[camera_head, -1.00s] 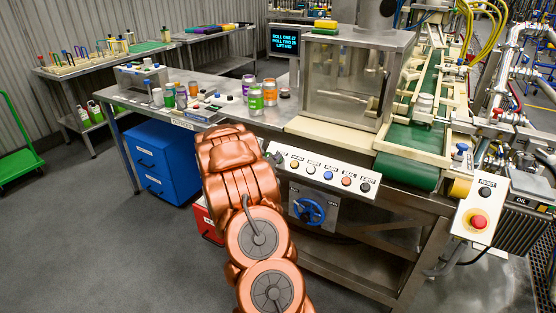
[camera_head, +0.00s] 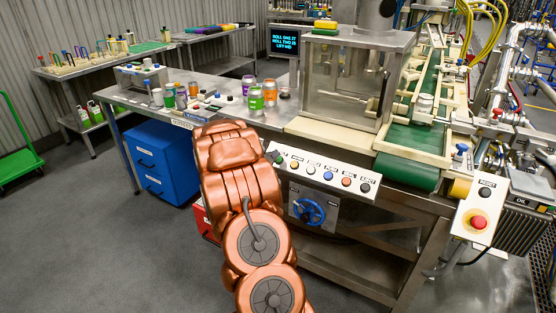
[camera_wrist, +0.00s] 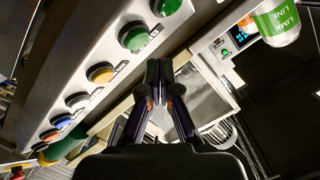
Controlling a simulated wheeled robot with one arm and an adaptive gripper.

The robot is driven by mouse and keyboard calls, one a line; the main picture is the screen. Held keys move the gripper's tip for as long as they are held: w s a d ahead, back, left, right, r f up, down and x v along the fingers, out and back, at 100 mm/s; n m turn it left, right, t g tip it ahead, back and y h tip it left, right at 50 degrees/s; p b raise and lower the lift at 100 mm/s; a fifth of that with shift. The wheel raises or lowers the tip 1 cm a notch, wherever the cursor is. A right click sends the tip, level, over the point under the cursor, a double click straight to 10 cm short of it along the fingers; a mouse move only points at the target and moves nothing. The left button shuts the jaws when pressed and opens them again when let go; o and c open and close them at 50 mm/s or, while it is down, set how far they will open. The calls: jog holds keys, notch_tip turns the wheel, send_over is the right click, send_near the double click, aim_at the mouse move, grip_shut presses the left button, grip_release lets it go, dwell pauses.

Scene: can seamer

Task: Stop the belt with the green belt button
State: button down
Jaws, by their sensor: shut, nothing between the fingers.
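The button panel (camera_head: 318,172) on the front of the machine carries a row of coloured buttons. A green button (camera_head: 279,161) shows at its left end, close to my arm. In the wrist view two green buttons show near the top, one (camera_wrist: 135,38) left of my fingertips and another (camera_wrist: 168,6) at the top edge. I cannot read which label marks the belt. My gripper (camera_wrist: 165,72) is shut and empty, its tips apart from the lower green button in the picture. In the head view my gripper is mostly hidden by my arm. The green belt (camera_head: 408,140) runs at the right.
Yellow (camera_wrist: 100,73), white (camera_wrist: 77,100) and blue (camera_wrist: 62,121) buttons sit close beside the green ones. A red stop button (camera_head: 478,222) stands at the right. Jars (camera_head: 256,98) stand on the table behind.

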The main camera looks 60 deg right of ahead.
jog(key=shift+a+r+p, duration=0.2)
jog(key=shift+a+r, duration=0.4)
jog(key=shift+r, duration=0.2)
jog(key=shift+a+r+p, duration=0.15)
jog(key=shift+a+r, duration=0.45)
jog(key=shift+r, duration=0.2)
